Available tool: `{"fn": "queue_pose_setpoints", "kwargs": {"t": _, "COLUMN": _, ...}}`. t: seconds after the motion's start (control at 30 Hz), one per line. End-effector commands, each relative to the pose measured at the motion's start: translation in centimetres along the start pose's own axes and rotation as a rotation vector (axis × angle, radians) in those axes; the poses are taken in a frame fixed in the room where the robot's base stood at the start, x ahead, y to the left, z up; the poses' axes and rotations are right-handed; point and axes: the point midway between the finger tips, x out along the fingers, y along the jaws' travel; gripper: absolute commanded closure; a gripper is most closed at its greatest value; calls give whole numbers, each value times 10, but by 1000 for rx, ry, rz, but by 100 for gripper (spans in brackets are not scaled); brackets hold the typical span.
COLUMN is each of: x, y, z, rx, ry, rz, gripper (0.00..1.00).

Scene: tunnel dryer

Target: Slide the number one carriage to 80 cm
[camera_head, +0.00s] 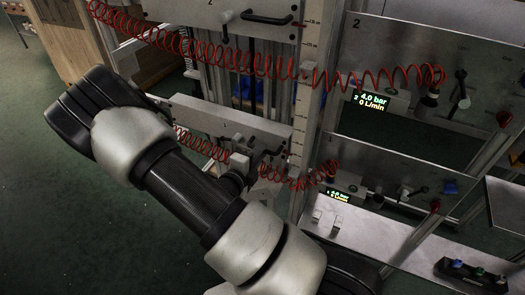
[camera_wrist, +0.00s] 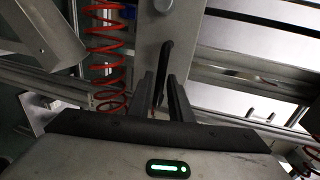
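The number one carriage (camera_head: 205,115) is the lower grey plate marked 1, left of a pale upright scale (camera_head: 302,105) in the head view. My arm covers its lower left part. The small scale marks are too blurred to read. The handle stands on a grey plate (camera_wrist: 187,18). A gap shows beside it; contact with the fingers cannot be told.
The number two carriage (camera_head: 180,12) is above, with a black handle. Red coiled hoses (camera_head: 200,50) run across to the panels. The upper right panel (camera_head: 425,60) has a 4.0 bar display (camera_head: 371,101). A metal shelf (camera_head: 370,235) is below. Green floor (camera_head: 45,200) is clear at left.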

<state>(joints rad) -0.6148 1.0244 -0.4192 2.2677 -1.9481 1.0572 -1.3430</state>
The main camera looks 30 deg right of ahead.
Motion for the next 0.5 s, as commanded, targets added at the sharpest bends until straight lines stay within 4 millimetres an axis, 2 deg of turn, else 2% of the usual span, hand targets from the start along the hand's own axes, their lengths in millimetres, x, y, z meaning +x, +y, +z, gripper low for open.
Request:
{"fn": "queue_pose_setpoints", "kwargs": {"t": 0.1, "x": 12, "y": 0, "z": -1, "rx": 0, "ry": 2, "rz": -1, "gripper": 81}}
{"fn": "queue_pose_setpoints", "kwargs": {"t": 0.2, "x": 17, "y": 0, "z": 0, "rx": -1, "ry": 0, "rz": -1, "gripper": 81}}
{"fn": "queue_pose_setpoints", "kwargs": {"t": 0.47, "x": 18, "y": 0, "z": 0, "rx": 0, "ry": 0, "rz": -1, "gripper": 81}}
{"fn": "queue_pose_setpoints", "kwargs": {"t": 0.5, "x": 18, "y": 0, "z": 0, "rx": 0, "ry": 0, "rz": -1, "gripper": 85}}
